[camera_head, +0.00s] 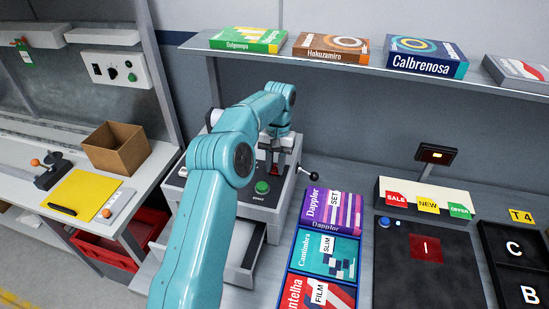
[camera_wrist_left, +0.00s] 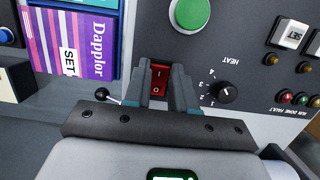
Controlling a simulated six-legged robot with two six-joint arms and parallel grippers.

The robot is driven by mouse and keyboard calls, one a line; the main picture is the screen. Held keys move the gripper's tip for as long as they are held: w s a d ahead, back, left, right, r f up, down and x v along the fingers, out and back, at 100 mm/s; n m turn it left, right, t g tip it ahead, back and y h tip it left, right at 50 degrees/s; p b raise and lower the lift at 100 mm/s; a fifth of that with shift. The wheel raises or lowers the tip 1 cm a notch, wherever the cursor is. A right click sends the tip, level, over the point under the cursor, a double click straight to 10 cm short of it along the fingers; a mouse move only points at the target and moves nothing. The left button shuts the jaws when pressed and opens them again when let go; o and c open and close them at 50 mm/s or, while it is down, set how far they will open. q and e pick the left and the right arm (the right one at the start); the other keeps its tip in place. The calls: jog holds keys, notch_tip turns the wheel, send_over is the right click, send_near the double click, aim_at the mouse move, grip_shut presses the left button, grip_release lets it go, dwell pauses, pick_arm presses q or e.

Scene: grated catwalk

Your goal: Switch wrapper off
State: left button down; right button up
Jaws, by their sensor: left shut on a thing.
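The wrapper is a grey machine (camera_head: 283,205) with a green button (camera_head: 262,187) and a black-knobbed lever on its right side. Its dark panel (camera_wrist_left: 235,45) fills much of the left wrist view. A red rocker switch (camera_wrist_left: 160,76), marked I and O, sits on that panel between my left gripper's fingers. My left gripper (camera_head: 277,166) reaches down to the panel, its fingers shut on the rocker switch. I cannot tell which side of the switch is pressed. A black heat knob (camera_wrist_left: 224,92) lies beside the fingers. My right gripper is not in view.
Stacked boxes (camera_head: 328,212) stand right of the wrapper, beside a dark pad (camera_head: 425,265). A shelf (camera_head: 345,62) with several boxes runs above. A left bench holds an open brown box (camera_head: 117,148) and a yellow sheet (camera_head: 82,194). A red crate (camera_head: 105,240) sits below.

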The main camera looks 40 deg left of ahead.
pick_arm(q)
jog(key=shift+w+f+g, duration=0.1)
jog(key=shift+w+g, duration=0.05)
jog(key=shift+g, duration=0.15)
jog(key=c, duration=0.9)
grip_release()
jog(key=shift+w+a, duration=0.1)
jog(key=shift+a, duration=0.05)
